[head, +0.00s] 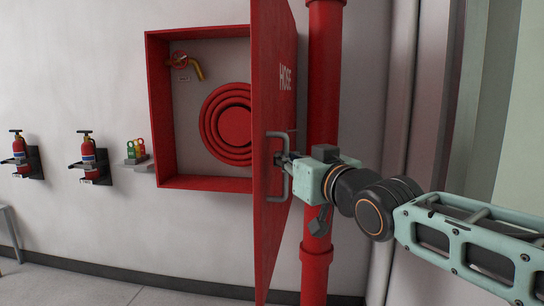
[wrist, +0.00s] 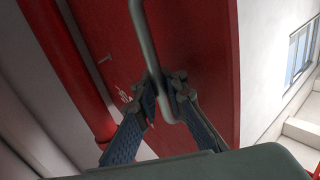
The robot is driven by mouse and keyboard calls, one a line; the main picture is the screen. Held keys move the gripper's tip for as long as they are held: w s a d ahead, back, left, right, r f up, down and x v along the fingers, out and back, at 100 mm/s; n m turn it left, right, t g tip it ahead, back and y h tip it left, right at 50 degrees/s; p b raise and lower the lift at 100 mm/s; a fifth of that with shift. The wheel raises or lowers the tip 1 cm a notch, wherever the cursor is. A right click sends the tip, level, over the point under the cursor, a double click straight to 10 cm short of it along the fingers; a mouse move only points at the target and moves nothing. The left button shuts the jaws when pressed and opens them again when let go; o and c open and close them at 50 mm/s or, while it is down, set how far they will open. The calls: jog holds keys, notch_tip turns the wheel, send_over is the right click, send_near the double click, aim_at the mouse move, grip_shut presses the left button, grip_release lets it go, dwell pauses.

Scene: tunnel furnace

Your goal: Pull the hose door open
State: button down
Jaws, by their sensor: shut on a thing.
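The red hose door (head: 272,80) stands swung wide open, seen nearly edge-on in the head view, with "HOSE" lettered on it. Its grey bar handle (head: 286,183) is on the side toward my arm. My gripper (head: 284,159) is at the handle and shut on it. In the wrist view the two blue-padded fingers of my gripper (wrist: 168,100) close around the handle (wrist: 145,40), with the red door (wrist: 205,60) behind. The open red cabinet (head: 158,110) shows a coiled red hose (head: 228,125) inside.
A red vertical pipe (head: 322,100) stands right behind the door and close to my gripper. Two fire extinguishers (head: 21,155) (head: 88,158) and a small shelf (head: 138,162) with green and orange items hang on the wall at left.

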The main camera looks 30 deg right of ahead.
jog(key=shift+s+d+r, duration=0.3)
jog(key=shift+s+d, duration=0.15)
jog(key=shift+d, duration=0.1)
jog(key=shift+f, duration=0.2)
jog(key=c, duration=2)
grip_release()
jog(key=shift+s+a, duration=0.1)
jog(key=shift+s, duration=0.1)
jog(key=s, duration=1.2)
jog(key=shift+a, duration=0.35)
